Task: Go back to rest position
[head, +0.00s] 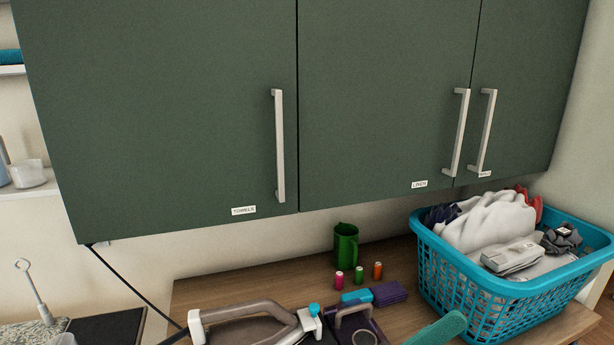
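My gripper is not in view in the head view, so I cannot see its pose or whether it holds anything. Three dark green wall cabinet doors fill the upper part of the view, all shut: the left door (170,110) labelled TOWELS, the middle door (380,90) labelled LINEN, and the right door (530,80) with a label too small to read. Each has a pale vertical bar handle.
A wooden counter (215,290) below holds a green mug (346,246), three small spools (359,274), purple blocks (389,293) and a taupe-and-white handled item (245,312). A teal basket (480,295) of laundry stands right. A dark cord hangs at left.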

